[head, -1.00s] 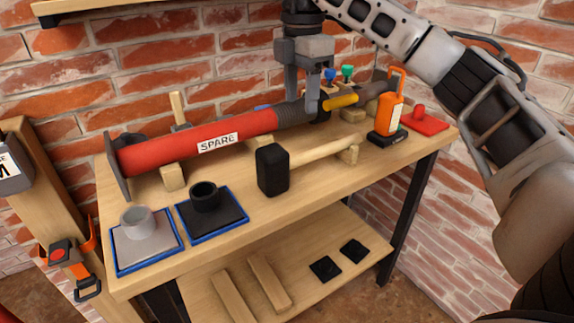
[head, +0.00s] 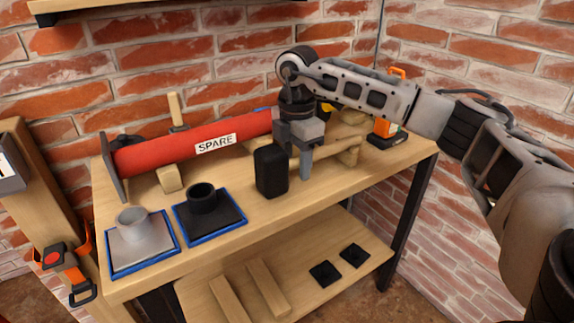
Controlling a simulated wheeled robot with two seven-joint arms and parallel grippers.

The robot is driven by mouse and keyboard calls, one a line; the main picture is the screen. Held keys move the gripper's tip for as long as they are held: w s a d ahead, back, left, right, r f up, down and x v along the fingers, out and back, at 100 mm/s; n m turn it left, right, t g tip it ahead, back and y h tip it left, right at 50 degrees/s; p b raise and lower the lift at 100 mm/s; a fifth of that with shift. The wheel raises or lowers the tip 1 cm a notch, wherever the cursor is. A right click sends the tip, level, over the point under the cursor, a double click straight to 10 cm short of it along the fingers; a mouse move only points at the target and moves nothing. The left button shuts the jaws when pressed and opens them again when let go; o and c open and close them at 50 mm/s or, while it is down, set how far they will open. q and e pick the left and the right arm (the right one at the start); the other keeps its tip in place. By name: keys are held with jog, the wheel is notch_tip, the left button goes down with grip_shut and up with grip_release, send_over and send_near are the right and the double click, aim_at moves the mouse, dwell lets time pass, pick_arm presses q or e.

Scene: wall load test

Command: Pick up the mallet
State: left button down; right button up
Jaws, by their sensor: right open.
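The mallet (head: 271,171) is on the workbench, with its black block head facing me. My right gripper (head: 306,164) points down at the handle, just right of the head. One finger shows in front of the handle; the other is hidden, so I cannot tell whether they touch it. The gripper is open. My left gripper is not in view.
A red tube marked SPARE (head: 190,147) lies behind the mallet. Two blue-edged trays with a grey cup (head: 132,222) and a black cup (head: 202,197) stand at left.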

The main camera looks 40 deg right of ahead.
jog(key=shift+f, duration=0.2)
grip_shut()
jog(key=shift+r, duration=0.1)
